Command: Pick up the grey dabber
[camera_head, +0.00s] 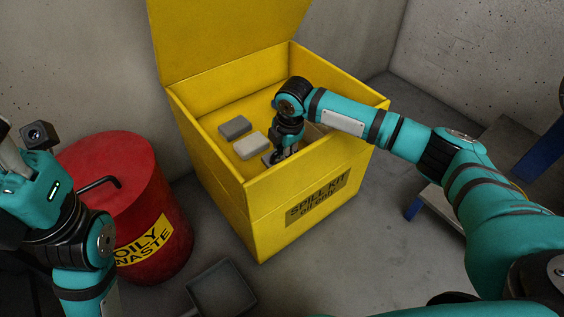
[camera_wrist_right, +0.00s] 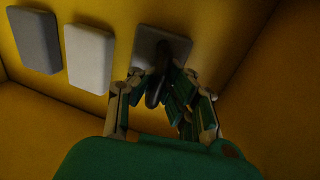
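Inside the yellow spill-kit box (camera_head: 190,125), the grey dabber (camera_head: 267,160) lies at the right end of a row of pads, mostly hidden by my right gripper (camera_head: 280,156). In the right wrist view the dabber (camera_wrist_right: 172,43) shows a flat grey plate with a dark upright handle (camera_wrist_right: 154,88). My right gripper (camera_wrist_right: 165,82) has its fingers on either side of the handle, pointing at the plate. The fingers look apart, with a gap to the right of the handle. My left gripper (camera_head: 12,150) is at the left edge, partly cut off.
A dark grey pad (camera_head: 234,128) and a pale grey pad (camera_head: 250,146) lie left of the dabber. The box walls stand close around my right gripper, with the lid (camera_head: 225,35) raised behind. A red oily-waste bin (camera_head: 150,225) and a dark tray (camera_head: 222,288) are nearby.

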